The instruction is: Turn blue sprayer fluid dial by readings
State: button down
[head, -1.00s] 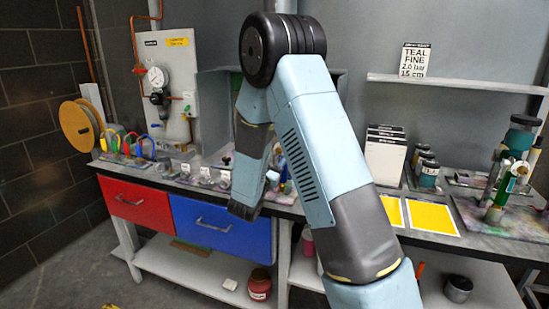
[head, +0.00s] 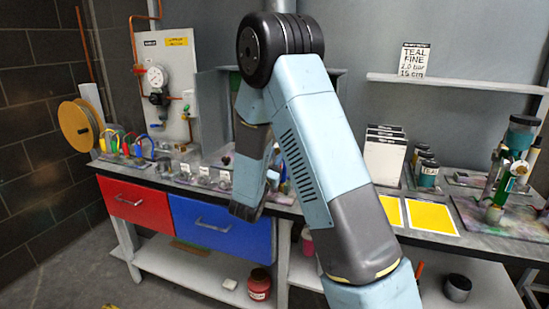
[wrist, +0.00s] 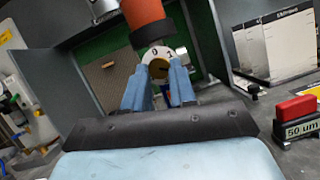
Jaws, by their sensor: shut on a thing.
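In the wrist view, the two blue fingers of my gripper (wrist: 160,88) are closed around a small round dial (wrist: 158,53) with a pale face and a "0" mark near its top. The dial's lower part and its pointer are too small to read. An orange-red cylinder with a dark collar (wrist: 147,18) stands directly above the dial. No blue sprayer body is clear; whatever carries the dial is mostly hidden. In the head view, my arm hides the gripper tips and the dial. A sign (head: 414,60) reads TEAL, FINE, 2.0 bar, 15 cm.
A pressure gauge (head: 155,77) is on the left wall panel. In the wrist view, a red-topped "50 um" block (wrist: 298,112) is at right.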

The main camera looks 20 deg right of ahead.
jog(key=n+t+y, duration=0.1)
jog(key=n, duration=0.2)
jog(key=n+t+y, duration=0.1)
jog(key=n+y, duration=0.1)
jog(key=n, duration=0.1)
jog(key=n+y, duration=0.1)
jog(key=n, duration=0.2)
jog(key=shift+s+d+r+n+t+y, duration=0.1)
jog(key=shift+s+n+t+y, duration=0.05)
jog(key=shift+n+t+y, duration=0.2)
jog(key=shift+s+d+r+n+y, duration=0.1)
jog(key=shift+n+y, duration=0.65)
jog(key=shift+n, duration=0.8)
jog(key=shift+r+n+y, duration=0.1)
jog(key=shift+n+y, duration=0.6)
jog(key=shift+n, duration=0.8)
jog(key=c, duration=1.2)
grip_release()
jog(key=shift+f, duration=0.1)
jog(key=shift+o, duration=1.4)
jog(key=shift+d, duration=0.1)
